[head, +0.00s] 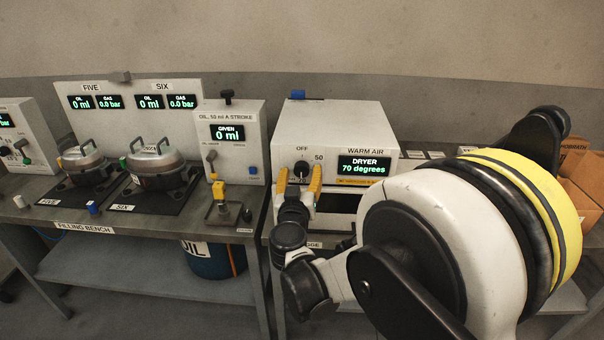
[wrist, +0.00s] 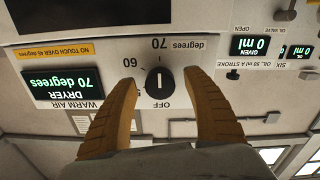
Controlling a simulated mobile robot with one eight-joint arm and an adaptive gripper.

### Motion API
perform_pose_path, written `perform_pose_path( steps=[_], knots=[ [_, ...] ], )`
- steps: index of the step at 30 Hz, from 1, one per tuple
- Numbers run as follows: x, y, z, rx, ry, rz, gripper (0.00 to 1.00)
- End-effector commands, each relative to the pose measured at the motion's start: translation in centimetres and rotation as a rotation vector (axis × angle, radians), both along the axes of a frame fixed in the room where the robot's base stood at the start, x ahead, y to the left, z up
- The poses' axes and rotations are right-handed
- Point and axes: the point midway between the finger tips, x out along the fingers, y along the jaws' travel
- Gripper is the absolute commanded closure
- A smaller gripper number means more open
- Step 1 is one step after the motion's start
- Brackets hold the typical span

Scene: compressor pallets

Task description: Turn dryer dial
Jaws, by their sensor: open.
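The dryer (head: 328,130) is a white box on the right bench, labelled WARM AIR. Its black round dial (head: 301,169) is on the front, with OFF above it and 50 to its right. In the wrist view, which is upside down, the dial (wrist: 160,80) shows a white line, with 60 and 70 degrees marked around it. The display (head: 364,166) reads 70 degrees. My gripper (head: 299,180) is open, its yellow fingers pointing at the panel. In the wrist view the fingers (wrist: 159,88) stand on either side of the dial, apart from it.
The filling bench (head: 85,228) at left holds two metal pots (head: 158,160) on dark mats and an oil stroke unit (head: 232,130) reading 0 ml. A blue oil drum (head: 215,262) is underneath. Cardboard boxes (head: 578,190) stand at far right. My arm hides part of the dryer bench.

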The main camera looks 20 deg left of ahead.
Motion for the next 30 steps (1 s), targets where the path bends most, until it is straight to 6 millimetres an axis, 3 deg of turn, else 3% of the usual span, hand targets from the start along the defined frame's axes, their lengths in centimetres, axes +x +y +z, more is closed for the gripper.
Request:
perform_pose_path(
  steps=[4,12,13,18,30],
  knots=[
    [1.04,0.24,-0.03,0.000,0.000,0.001,0.41],
    [1.20,0.27,0.05,0.000,0.000,0.001,0.41],
    [1.19,0.26,0.05,0.000,0.000,0.001,0.46],
    [1.18,0.26,0.05,0.000,0.000,0.000,0.95],
    [1.19,0.24,0.00,-0.057,-0.013,0.000,0.95]
  ],
)
